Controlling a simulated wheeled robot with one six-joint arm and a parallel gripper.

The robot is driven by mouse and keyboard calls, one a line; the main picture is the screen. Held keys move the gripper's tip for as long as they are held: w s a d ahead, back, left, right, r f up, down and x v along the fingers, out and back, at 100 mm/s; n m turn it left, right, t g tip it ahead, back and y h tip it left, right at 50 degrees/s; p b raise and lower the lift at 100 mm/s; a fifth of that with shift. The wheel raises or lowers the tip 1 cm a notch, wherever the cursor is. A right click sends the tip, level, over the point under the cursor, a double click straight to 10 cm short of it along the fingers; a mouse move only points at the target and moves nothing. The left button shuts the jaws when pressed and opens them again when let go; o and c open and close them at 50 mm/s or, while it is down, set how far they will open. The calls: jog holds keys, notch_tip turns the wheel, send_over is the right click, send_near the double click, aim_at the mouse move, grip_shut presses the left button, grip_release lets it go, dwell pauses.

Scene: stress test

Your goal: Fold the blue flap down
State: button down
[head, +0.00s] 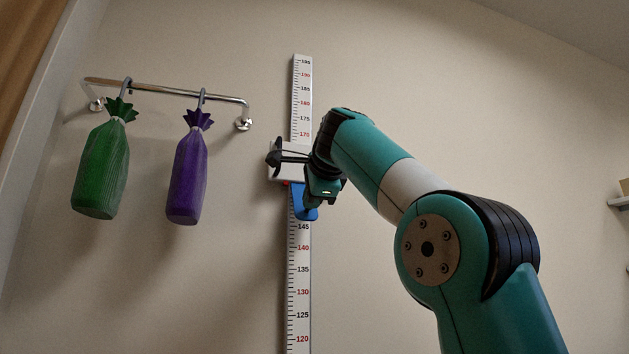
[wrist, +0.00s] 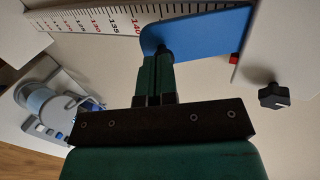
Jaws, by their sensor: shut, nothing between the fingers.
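The blue flap (head: 299,203) hangs below the white slider (head: 287,176) on the wall measuring scale (head: 299,268), its upper end near a small red part. In the wrist view the blue flap (wrist: 208,34) reaches from the red part (wrist: 233,59) across the scale strip (wrist: 95,18) towards the 140 mark. My gripper (wrist: 162,52) is shut and empty, with its fingertips at the flap's free end. They look close to or touching it; contact cannot be told. The gripper also shows in the head view (head: 313,203), overlapping the flap's right side. The flap's exact angle to the wall is unclear.
A black knob (wrist: 273,96) sticks out from the slider. To the left, a green bag (head: 100,170) and a purple bag (head: 187,180) hang from a metal rail (head: 165,92). A grey unit with a white round part (wrist: 38,98) stands below.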

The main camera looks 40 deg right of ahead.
aim_at(308, 220)
jog(key=f+b, duration=0.1)
jog(key=f+t+b, duration=0.1)
jog(key=b, duration=0.2)
jog(key=shift+w+d+f+h, duration=0.25)
jog(key=shift+w+f+h, duration=0.15)
jog(key=t+b, duration=0.1)
jog(key=b, duration=0.1)
jog(key=w+f+t+b, duration=0.1)
jog(key=b, duration=0.1)
jog(key=shift+w+d+h+b, duration=0.15)
jog(key=shift+d+h+b, duration=0.2)
jog(key=shift+d+h, duration=0.05)
jog(key=shift+w+d+f+t+b, duration=0.15)
jog(key=shift+w+t+b, duration=0.1)
jog(key=shift+t+b, duration=0.3)
jog(key=shift+w+d+t+h, duration=0.1)
jog(key=shift+w+t+h, duration=0.15)
jog(key=shift+w+h, duration=0.1)
jog(key=shift+w+d, duration=0.1)
jog(key=shift+w, duration=0.25)
jog(key=shift+f, duration=0.1)
